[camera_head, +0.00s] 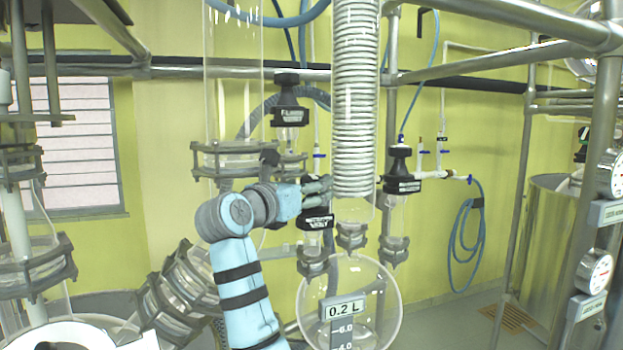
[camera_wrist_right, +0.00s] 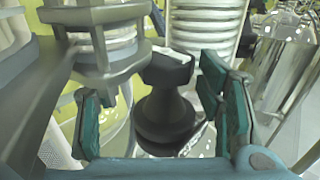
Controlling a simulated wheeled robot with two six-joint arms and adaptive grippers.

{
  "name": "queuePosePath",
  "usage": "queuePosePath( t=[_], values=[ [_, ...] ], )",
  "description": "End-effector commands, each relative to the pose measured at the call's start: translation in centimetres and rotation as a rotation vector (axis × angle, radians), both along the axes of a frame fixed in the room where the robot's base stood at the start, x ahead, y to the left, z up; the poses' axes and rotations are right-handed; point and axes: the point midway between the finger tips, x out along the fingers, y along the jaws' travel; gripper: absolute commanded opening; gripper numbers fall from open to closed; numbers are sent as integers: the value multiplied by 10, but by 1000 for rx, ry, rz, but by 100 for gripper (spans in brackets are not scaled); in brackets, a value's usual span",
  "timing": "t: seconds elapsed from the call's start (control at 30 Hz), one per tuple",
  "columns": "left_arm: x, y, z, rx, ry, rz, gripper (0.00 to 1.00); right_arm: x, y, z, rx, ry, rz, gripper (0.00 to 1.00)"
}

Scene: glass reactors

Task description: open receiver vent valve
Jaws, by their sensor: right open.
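A black valve knob with a label (camera_head: 317,222) sits on a glass neck above the round receiver flask (camera_head: 372,300), left of the coil condenser. The label's small print is hard to read. My right gripper (camera_head: 318,190) is just above this label and hides part of the valve top. In the right wrist view the black knob (camera_wrist_right: 165,112) stands between the teal fingers of my open right gripper (camera_wrist_right: 160,108). Gaps show on both sides of the knob, so the fingers appear apart from it. My left gripper is not in view.
The coil condenser (camera_head: 356,100) stands close right of the gripper. Another black valve (camera_head: 402,165) is further right, and one (camera_head: 288,100) is above left. A clamped glass flange (camera_wrist_right: 105,45) is close by in the wrist view. Metal pipes (camera_head: 490,65) cross behind.

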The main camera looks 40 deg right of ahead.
Motion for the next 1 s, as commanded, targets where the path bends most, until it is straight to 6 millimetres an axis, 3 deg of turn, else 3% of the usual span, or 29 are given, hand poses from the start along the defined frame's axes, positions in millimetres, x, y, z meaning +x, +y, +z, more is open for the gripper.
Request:
queuePosePath(
  t=[0.2,0.47,0.77,1.0],
  values=[
    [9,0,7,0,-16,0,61,9,-19,1,0,0,0,61],
    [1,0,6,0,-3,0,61,10,-20,0,0,-1,2,61],
    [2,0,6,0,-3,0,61,10,-20,0,0,-1,2,15],
    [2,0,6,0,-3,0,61,9,-20,0,1,-2,14,12]
  ],
)
